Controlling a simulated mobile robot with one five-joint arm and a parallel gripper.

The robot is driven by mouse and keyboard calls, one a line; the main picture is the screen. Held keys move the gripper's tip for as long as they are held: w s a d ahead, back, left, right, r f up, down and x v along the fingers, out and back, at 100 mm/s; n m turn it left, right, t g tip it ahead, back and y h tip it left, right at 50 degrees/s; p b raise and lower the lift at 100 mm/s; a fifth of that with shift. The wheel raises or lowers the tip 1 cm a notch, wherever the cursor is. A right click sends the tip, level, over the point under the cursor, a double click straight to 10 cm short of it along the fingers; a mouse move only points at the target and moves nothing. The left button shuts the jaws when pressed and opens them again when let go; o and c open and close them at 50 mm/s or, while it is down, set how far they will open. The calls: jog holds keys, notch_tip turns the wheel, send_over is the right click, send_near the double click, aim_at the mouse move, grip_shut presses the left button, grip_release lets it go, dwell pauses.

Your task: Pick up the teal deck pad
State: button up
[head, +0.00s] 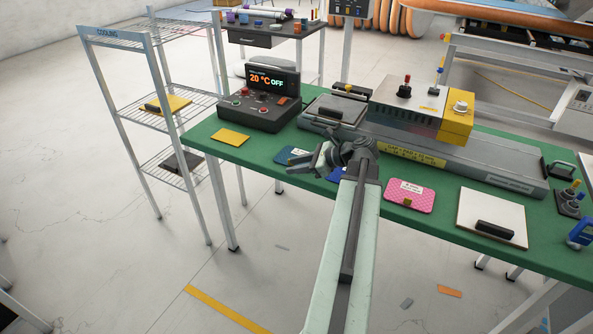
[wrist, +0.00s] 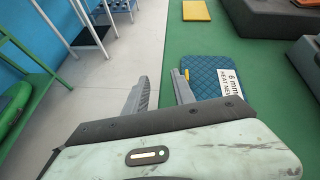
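The teal deck pad (wrist: 212,70) lies flat on the green table top, with quilted stitching, a white label and a small yellow tab on its left edge. In the head view, part of the teal pad (head: 286,153) shows at the table's front edge, partly covered by my gripper (head: 303,166). In the wrist view my gripper (wrist: 162,84) is open with nothing between its fingers. Its right finger overlaps the pad's left edge in the picture, and its left finger appears over the floor beside the table. I cannot tell the height above the pad.
A yellow pad (head: 230,138), a blue pad (head: 336,174) and a pink pad (head: 409,194) lie along the same table. A dark control box (head: 258,112) and a long grey machine (head: 460,160) stand behind them. A wire cooling rack (head: 122,95) stands left of the table.

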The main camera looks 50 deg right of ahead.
aim_at(297, 155)
jog(key=s+d+m, duration=0.1)
jog(key=s+d+m+t, duration=0.1)
jog(key=d, duration=0.1)
jog(key=s+d+r+m+h, duration=0.1)
jog(key=s+d, duration=0.1)
jog(key=shift+t+b, duration=0.3)
jog(key=shift+t, duration=0.1)
jog(key=b+x, duration=0.3)
jog(key=x, duration=0.5)
grip_shut()
